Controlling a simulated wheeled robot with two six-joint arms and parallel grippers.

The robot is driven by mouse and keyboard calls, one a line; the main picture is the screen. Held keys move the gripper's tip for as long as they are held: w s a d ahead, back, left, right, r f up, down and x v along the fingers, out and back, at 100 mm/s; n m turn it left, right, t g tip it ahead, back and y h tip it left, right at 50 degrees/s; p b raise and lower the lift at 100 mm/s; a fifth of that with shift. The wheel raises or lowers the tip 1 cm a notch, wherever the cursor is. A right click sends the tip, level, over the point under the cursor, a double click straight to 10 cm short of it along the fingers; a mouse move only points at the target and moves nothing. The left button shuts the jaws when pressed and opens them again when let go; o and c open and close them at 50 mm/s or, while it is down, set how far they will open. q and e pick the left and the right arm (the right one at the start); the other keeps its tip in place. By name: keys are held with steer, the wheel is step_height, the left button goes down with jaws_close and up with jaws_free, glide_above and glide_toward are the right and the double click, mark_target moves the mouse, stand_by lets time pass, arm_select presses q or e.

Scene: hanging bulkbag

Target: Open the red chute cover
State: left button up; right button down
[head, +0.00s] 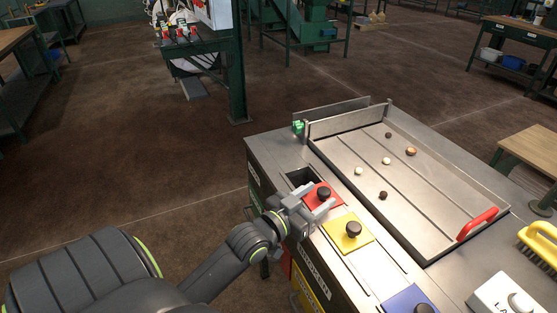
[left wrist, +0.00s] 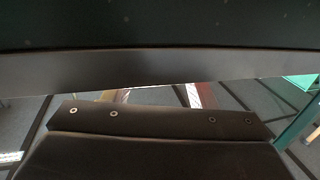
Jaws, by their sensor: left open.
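The red chute cover (head: 312,193) is a flat red plate with a black knob (head: 323,191), on the left edge of the steel sorting table. A dark rectangular opening (head: 300,176) shows just beyond the plate. My left gripper (head: 325,206) is open, with its fingers right beside the near side of the red cover and its knob. I cannot tell whether a finger touches the knob. The left wrist view shows dark surfaces with screw heads; the cover cannot be made out there. My right gripper is not in view.
A yellow cover (head: 345,236) with a black knob and a blue cover (head: 402,301) sit nearer along the same edge. The steel tray (head: 420,190) holds several small stones and a red handle (head: 478,224). A yellow brush (head: 541,236) lies at right. Open floor lies left.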

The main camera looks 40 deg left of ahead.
arm_select(q)
steer(key=s+a+p, duration=0.1)
steer(key=s+a, duration=0.1)
steer(key=s, duration=1.2)
steer(key=shift+p, duration=0.35)
steer(key=s+a+f+n+g+y, duration=0.1)
steer(key=s+a+f+g, duration=0.15)
steer(key=f, duration=0.95)
steer(key=s+a+f+n+g+y, duration=0.1)
steer(key=a+f+g+y, duration=0.15)
steer(key=f, duration=0.85)
steer(key=s+a+f+g+y, duration=0.1)
steer(key=s+a+f+g, duration=0.15)
steer(key=f, duration=0.95)
steer(key=s+d+f+g, duration=0.4)
steer(key=s+f, duration=0.5)
steer(key=s, duration=0.1)
steer(key=s+d+f+g+h, duration=0.1)
steer(key=s+d+f+g, duration=0.2)
steer(key=s+f, duration=0.7)
steer(key=shift+s+d+g+p, duration=0.4)
steer(key=shift+s+g, duration=0.15)
steer(key=shift+g, duration=0.5)
